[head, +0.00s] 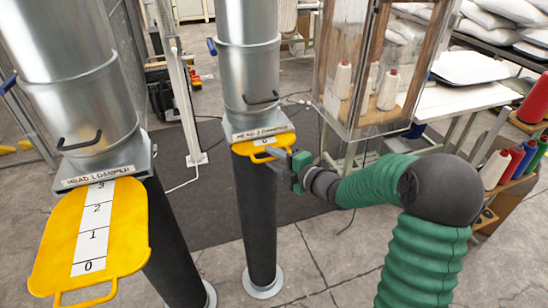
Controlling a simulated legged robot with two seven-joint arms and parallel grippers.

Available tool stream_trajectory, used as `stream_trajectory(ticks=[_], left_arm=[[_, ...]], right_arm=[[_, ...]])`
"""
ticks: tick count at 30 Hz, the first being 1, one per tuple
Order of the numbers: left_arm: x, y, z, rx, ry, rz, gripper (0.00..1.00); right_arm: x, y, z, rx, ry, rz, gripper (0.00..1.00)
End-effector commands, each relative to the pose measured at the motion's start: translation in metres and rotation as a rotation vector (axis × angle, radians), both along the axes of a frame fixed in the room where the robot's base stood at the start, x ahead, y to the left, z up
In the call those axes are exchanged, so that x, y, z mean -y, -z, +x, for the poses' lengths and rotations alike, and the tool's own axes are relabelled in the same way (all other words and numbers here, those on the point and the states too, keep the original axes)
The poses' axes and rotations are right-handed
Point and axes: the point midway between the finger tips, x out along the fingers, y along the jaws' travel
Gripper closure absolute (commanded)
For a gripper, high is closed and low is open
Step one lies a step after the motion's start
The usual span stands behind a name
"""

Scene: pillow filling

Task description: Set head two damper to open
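The head two damper is a yellow slide plate (258,148) in a slot under a metal duct (249,75), labelled HEAD 2 DAMPER (262,133). Only a short front part of the plate sticks out, with the mark 0 showing at the slot. Its front handle loop is on the near right side. My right gripper (276,164), on a green arm from the right, is at this handle. Its fingers are small and partly hidden by the plate, so I cannot tell whether they are closed on the handle. My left gripper is not in view.
The head 1 damper plate (56,236) on the left sticks far out, showing marks 0 to 3. A clear-walled cabinet (335,95) with thread cones stands behind my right arm. A thread rack (503,190) and white table (465,98) are at right. Dark mat floor lies between.

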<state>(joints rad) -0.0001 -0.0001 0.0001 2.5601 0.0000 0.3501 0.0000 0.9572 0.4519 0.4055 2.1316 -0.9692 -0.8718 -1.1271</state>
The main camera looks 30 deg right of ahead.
Motion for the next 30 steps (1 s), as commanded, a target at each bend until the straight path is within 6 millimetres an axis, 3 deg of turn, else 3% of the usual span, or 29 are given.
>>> stream_trajectory(ticks=[4,11,30], left_arm=[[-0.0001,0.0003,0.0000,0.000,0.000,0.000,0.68],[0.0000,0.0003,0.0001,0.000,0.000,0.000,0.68],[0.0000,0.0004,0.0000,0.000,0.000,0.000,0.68]], right_arm=[[0.0008,0.0007,0.0001,0.000,0.000,0.001,0.71],[0.0014,0.0005,-0.0007,0.000,0.000,0.001,1.00],[0.0030,0.0023,-0.0016,-0.005,0.004,0.002,1.00]])
